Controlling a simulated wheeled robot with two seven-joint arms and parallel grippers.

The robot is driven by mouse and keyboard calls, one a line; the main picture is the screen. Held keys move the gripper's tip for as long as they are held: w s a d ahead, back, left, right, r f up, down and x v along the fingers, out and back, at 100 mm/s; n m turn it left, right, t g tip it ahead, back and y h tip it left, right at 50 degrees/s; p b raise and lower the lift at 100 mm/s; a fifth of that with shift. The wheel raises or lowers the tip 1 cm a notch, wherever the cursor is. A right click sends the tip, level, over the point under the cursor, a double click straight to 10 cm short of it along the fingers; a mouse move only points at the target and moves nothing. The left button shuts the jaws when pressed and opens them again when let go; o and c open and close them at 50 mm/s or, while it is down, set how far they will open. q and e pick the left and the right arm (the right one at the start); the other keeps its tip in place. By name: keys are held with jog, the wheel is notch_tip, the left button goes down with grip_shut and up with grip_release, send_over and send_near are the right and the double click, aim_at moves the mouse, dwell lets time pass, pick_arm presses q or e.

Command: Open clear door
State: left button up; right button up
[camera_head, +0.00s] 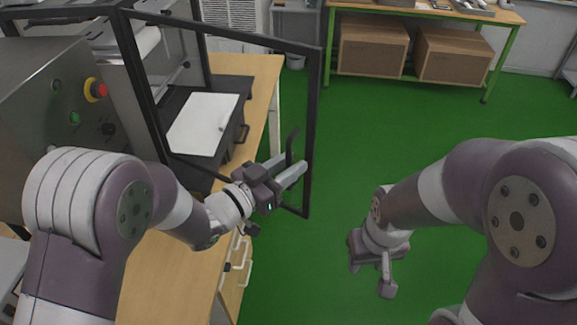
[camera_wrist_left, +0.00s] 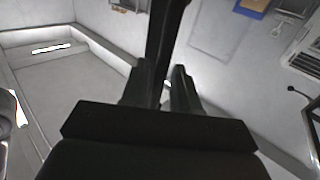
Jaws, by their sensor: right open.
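The clear door (camera_head: 312,110) is a see-through pane in a black frame. It stands swung outward from the grey machine, its free edge over the green floor. A dark curved handle (camera_head: 292,143) sits near that free edge. My left gripper (camera_head: 290,172) is at the handle, its two fingers apart. In the left wrist view a dark bar (camera_wrist_left: 165,35) runs between the fingers (camera_wrist_left: 163,92), with a thin gap beside the right one. I cannot tell whether they grip it. My right gripper (camera_head: 372,277) is open and empty, low over the floor, away from the door.
The grey machine (camera_head: 35,85) with a red button (camera_head: 99,90) stands at the left. A black case with a white top (camera_head: 205,122) lies on the wooden bench (camera_head: 165,270) behind the door. Boxes (camera_head: 372,48) sit under the back table. The floor (camera_head: 400,130) at centre right is clear.

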pick_arm(q)
jog(key=shift+f, duration=0.15)
jog(key=b+v, duration=0.2)
jog(key=v, duration=1)
jog(key=shift+s+a, duration=0.25)
jog(key=shift+s, duration=0.05)
